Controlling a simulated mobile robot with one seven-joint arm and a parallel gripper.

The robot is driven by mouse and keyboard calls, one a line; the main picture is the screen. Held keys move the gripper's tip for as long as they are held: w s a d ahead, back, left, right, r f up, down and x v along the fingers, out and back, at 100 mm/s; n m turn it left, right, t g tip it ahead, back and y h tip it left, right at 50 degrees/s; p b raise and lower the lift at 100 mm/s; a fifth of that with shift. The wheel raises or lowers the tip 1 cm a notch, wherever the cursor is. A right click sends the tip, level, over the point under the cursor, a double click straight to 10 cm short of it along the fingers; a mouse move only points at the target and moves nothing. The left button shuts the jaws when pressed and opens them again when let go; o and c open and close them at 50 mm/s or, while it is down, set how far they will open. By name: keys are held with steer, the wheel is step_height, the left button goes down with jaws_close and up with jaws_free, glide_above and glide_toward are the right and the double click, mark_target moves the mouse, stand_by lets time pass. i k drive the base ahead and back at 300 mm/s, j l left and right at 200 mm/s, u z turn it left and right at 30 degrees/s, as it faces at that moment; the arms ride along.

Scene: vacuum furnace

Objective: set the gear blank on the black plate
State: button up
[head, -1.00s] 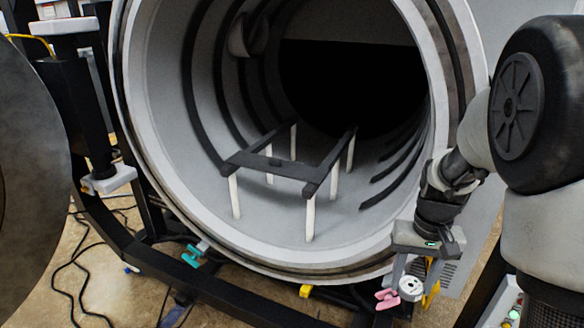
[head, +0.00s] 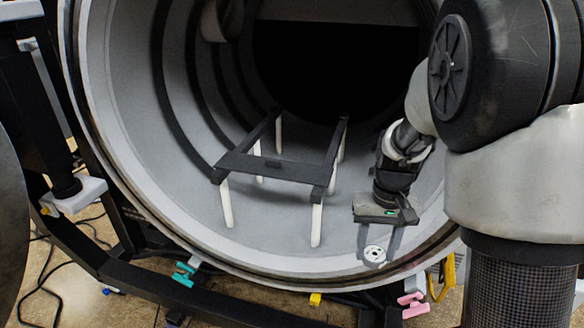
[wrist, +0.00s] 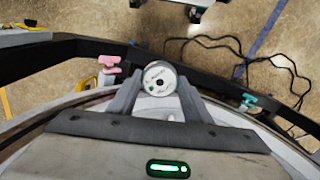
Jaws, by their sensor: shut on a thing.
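The gear blank (head: 375,254) is a small light-grey disc with a dark centre hole. My gripper (head: 377,250) is shut on it and holds it in front of the furnace mouth, at the lower right of the opening. In the wrist view the gear blank (wrist: 160,79) sits between the two fingertips, its round face showing. The black plate (head: 268,167) lies across the front of a dark frame on white posts inside the furnace chamber. It is to the left of my gripper and higher in the head view. The plate looks bare apart from a small dark bump.
The round furnace rim (head: 290,281) curves below and around the opening. White posts (head: 316,225) hold up the frame. A pink clamp (head: 411,304) and a teal clamp (head: 183,274) sit along the lower rim. The chamber around the frame is open.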

mark_target(305, 173)
steer(key=i+j, duration=0.2)
steer(key=j, duration=0.2)
steer(key=i+j, duration=0.2)
steer(key=j, duration=0.2)
steer(key=i+j, duration=0.2)
steer(key=j, duration=0.2)
steer(key=i+j, duration=0.2)
steer(key=j, duration=0.2)
